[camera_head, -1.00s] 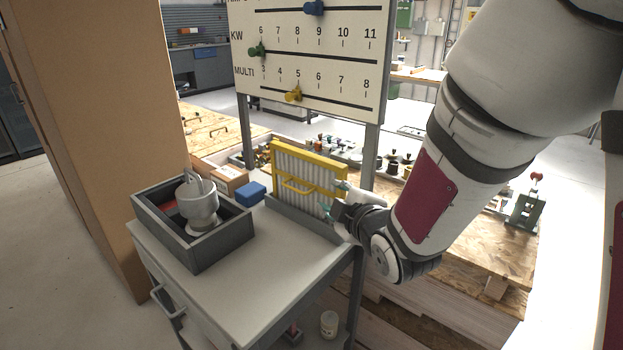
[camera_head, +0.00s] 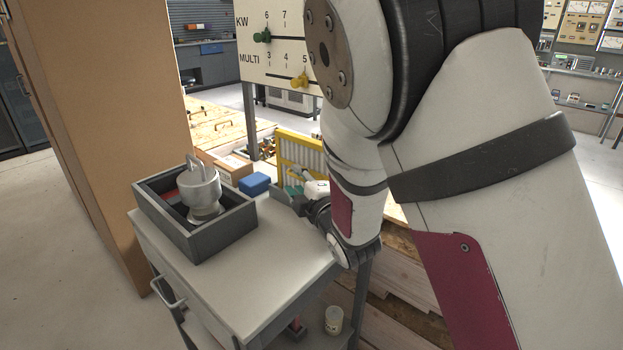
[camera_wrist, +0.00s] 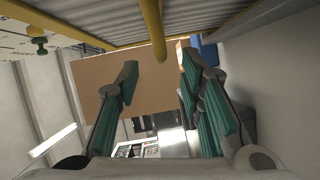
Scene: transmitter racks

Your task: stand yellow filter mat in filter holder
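The yellow filter mat (camera_head: 300,150), a yellow frame with pale pleats, stands upright at the cart's back edge. My arm hides its right part. Its lower edge is at a low grey holder (camera_head: 278,196), mostly hidden; how the mat sits in it is unclear. My gripper (camera_head: 298,190) is in front of the mat, low down. In the wrist view, the gripper's (camera_wrist: 157,68) teal fingers are wide apart with nothing clamped. The mat's yellow frame and grey pleats (camera_wrist: 105,22) cross the top there, and its yellow handle (camera_wrist: 156,32) lies between and just beyond the fingertips.
A grey box (camera_head: 228,228) holding a pale metal part (camera_head: 200,190) stands on the cart top (camera_head: 250,265). A blue block (camera_head: 254,184) and a cardboard box (camera_head: 234,166) are behind. A tall brown cabinet (camera_head: 100,120) rises at left. The cart's front right is clear.

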